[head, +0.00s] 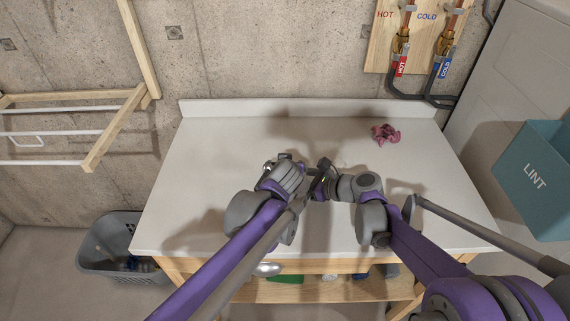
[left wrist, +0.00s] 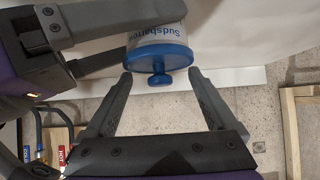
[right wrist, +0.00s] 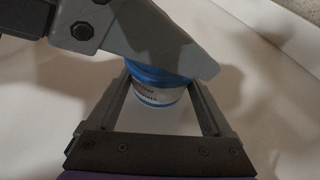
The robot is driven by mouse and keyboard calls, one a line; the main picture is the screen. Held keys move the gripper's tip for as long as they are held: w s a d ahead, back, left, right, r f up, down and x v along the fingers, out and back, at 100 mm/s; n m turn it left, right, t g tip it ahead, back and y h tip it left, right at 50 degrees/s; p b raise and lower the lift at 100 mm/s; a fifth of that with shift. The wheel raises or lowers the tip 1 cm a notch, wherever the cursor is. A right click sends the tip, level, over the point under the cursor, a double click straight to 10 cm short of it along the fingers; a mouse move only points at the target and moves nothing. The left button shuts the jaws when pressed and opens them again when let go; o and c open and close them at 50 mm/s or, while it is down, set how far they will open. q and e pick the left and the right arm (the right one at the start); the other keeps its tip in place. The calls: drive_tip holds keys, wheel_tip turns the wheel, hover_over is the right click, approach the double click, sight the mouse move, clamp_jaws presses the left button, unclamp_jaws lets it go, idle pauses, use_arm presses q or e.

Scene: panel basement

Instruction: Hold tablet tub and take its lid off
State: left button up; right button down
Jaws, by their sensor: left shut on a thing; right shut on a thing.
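The tablet tub (left wrist: 160,37) is white with printed lettering and has a blue lid (left wrist: 160,55) with a round knob (left wrist: 160,78). The lid appears seated on the tub. My left gripper (left wrist: 160,75) is shut on the lid, one finger at each side with the knob between. My right gripper (right wrist: 159,88) is shut on the tub's body (right wrist: 158,97), one finger at each side. In the head view, the left gripper (head: 288,164) and right gripper (head: 324,172) meet over the counter's middle, and my arms hide the tub there.
The white counter (head: 220,140) is mostly clear. A crumpled pink cloth (head: 385,134) lies at its back right. A grey basket (head: 110,240) stands at lower left, below a drying rack (head: 105,140). A teal LINT bin (head: 535,178) is at right. Hot and cold pipes (head: 403,45) are on the wall.

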use_arm(q)
drive_tip(key=shift+c, duration=0.8)
drive_tip(key=shift+r, duration=0.15)
clamp_jaws()
drive_tip(key=shift+a+r, duration=0.1)
drive_tip(key=shift+r, duration=0.35)
use_arm(e)
drive_tip(key=shift+d, duration=0.1)
use_arm(q)
drive_tip(key=shift+r, duration=0.5)
drive_tip(key=shift+r, duration=2)
use_arm(e)
unclamp_jaws()
